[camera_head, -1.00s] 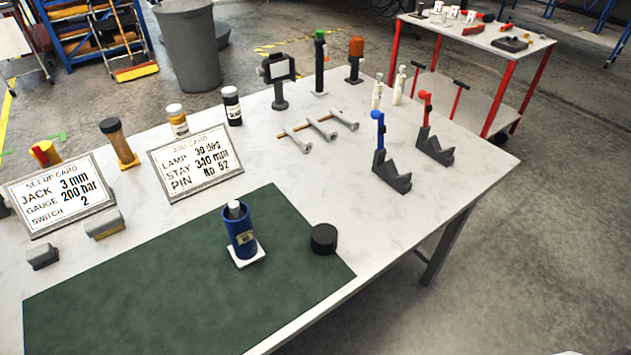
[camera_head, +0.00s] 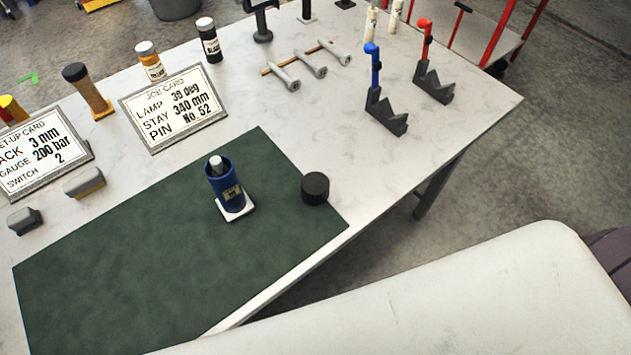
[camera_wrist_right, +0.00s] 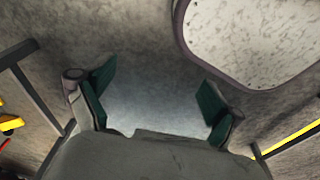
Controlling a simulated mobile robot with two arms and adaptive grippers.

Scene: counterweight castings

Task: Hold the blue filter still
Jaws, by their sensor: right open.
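The blue filter (camera_head: 226,187) stands upright on a small white base (camera_head: 240,211) on the green mat (camera_head: 130,258). A grey and white piece (camera_head: 216,164) shows in its open top. Neither gripper shows in the head view, and nothing touches the filter there.
Two cards, the job card (camera_head: 175,105) and the set-up card (camera_head: 38,155), stand behind the mat. The table's right part is clear. My pale arm covers the lower right.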

